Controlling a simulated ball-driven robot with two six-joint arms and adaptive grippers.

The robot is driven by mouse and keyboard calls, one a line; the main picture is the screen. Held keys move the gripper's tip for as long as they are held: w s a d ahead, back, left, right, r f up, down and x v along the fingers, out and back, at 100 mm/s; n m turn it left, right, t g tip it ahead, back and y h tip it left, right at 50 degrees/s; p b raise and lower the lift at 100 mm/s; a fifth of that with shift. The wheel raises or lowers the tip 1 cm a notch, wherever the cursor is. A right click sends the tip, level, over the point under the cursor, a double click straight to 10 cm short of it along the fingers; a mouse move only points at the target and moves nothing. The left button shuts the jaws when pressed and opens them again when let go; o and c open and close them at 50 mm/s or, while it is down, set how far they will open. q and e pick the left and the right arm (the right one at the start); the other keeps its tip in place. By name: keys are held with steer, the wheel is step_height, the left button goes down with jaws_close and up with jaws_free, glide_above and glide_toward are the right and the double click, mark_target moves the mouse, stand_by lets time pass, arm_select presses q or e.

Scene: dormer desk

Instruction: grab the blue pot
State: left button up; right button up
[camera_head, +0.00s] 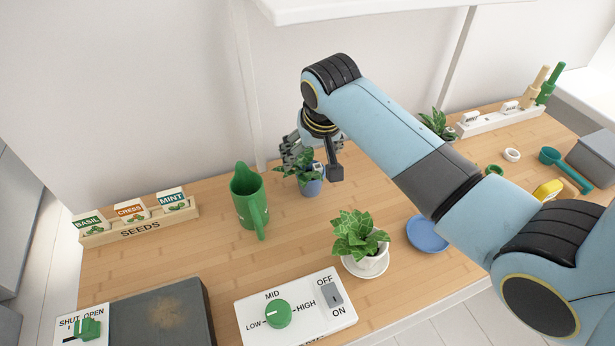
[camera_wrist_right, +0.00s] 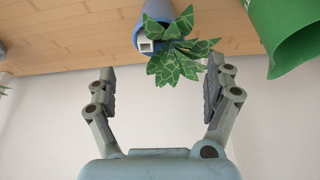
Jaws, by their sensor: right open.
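The blue pot (camera_head: 311,187) holds a leafy green plant and stands on the wooden desk behind the white potted plant, right of the green jug. My right gripper (camera_head: 290,152) is at the plant's leaves, at the back of the desk. In the right wrist view the open fingers (camera_wrist_right: 160,92) are spread wide, and the blue pot (camera_wrist_right: 156,14) with its leaves shows just beyond the fingertips, between them. A small white tag sits at the pot's rim. Nothing is held. My left gripper is not in view.
A green jug (camera_head: 247,199) stands close left of the pot. A white potted plant (camera_head: 367,258) stands in front, beside a blue saucer (camera_head: 427,234). A seed box (camera_head: 141,226) is at left, a control panel (camera_head: 298,312) at front. The wall is close behind.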

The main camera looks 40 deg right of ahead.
mark_target(308, 171)
steer(key=shift+x, duration=1)
steer(key=x, duration=0.4)
steer(key=shift+d+f, duration=0.1)
steer(key=shift+f, duration=0.15)
steer(key=shift+w+f, duration=0.15)
steer(key=shift+f, duration=0.25)
steer(key=c, duration=0.4)
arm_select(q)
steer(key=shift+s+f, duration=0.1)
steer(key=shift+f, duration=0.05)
arm_select(e)
steer(key=shift+r, duration=0.1)
steer(key=c, duration=1)
